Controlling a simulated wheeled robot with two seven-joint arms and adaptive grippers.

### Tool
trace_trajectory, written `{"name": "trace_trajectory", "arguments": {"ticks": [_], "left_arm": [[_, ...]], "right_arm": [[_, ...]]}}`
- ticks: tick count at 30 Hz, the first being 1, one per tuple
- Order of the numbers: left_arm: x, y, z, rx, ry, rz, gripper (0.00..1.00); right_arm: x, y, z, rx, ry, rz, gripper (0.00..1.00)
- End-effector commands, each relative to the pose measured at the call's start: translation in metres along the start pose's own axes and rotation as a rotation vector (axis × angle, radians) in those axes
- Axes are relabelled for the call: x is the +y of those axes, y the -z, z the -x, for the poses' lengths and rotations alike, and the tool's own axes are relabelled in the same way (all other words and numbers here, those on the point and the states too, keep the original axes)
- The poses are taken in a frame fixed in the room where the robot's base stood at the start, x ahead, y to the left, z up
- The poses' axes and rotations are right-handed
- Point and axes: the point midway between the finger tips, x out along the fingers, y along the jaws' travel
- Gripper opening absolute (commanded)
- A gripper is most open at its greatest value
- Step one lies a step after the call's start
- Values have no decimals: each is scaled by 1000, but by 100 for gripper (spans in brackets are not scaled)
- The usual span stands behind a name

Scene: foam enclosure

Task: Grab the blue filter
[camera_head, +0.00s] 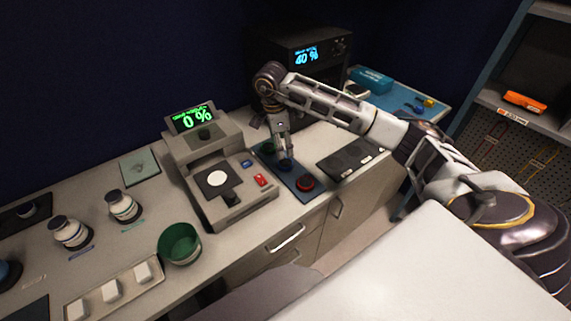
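The blue filter (286,167) is a small round disc in the middle of a blue mat (292,180) on the counter. A red filter (305,184) lies in front of it, and a green filter (267,147) lies behind it. My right arm comes in from the right, and my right gripper (283,154) points down at the blue filter, with its fingertips at or just above it. The fingers cover part of the filter, so I cannot tell whether they touch or hold it. My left gripper is out of view.
A grey device with a green "0 %" display (196,117) stands left of the mat. A dark box reading "40 %" (303,57) stands behind my arm. A dark tray (350,158) lies to the right. A green bowl (180,243) and white bottles (122,206) are further left.

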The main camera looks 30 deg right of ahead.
Motion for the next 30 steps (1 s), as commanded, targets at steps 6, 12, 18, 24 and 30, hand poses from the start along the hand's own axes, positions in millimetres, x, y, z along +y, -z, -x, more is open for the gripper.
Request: {"name": "trace_trajectory", "arguments": {"ticks": [6,12,18,24,30], "left_arm": [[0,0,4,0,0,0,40],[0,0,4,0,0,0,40],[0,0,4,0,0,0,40],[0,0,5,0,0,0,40],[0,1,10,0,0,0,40]], "right_arm": [[0,1,-24,1,-2,-1,75],[0,0,-33,0,0,-1,75],[0,0,-33,0,0,-1,75],[0,0,-35,0,-1,-1,75],[0,1,-46,1,-2,0,75]]}}
